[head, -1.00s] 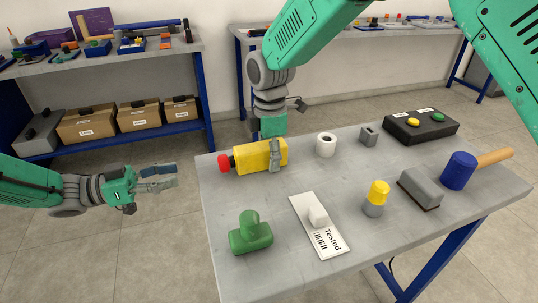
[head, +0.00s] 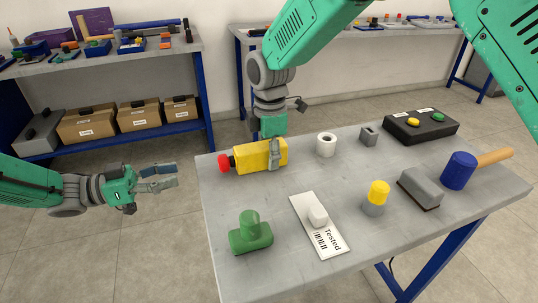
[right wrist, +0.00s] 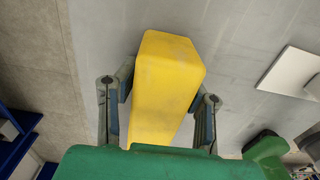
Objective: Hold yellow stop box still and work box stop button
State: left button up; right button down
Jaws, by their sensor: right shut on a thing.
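The yellow stop box (head: 247,157) lies on its side at the left back of the grey table, with its red stop button (head: 224,163) facing left, near the table's left edge. My right gripper (head: 272,155) reaches down from above and is shut on the yellow box. In the right wrist view the yellow box (right wrist: 166,80) sits between its two fingers. My left gripper (head: 160,177) is open and empty, off the table's left side, with its fingers pointing right towards the red button and a gap between them.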

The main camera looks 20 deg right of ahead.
aim_at(220, 164)
pick_arm(q)
jog(key=shift+o, duration=0.5)
jog(key=o, duration=0.3)
jog(key=shift+d, duration=0.15)
jog(key=shift+o, duration=0.2)
jog(key=shift+m, duration=0.7)
jog(key=shift+d, duration=5.5)
jog(key=c, duration=1)
jog(key=shift+c, duration=0.2)
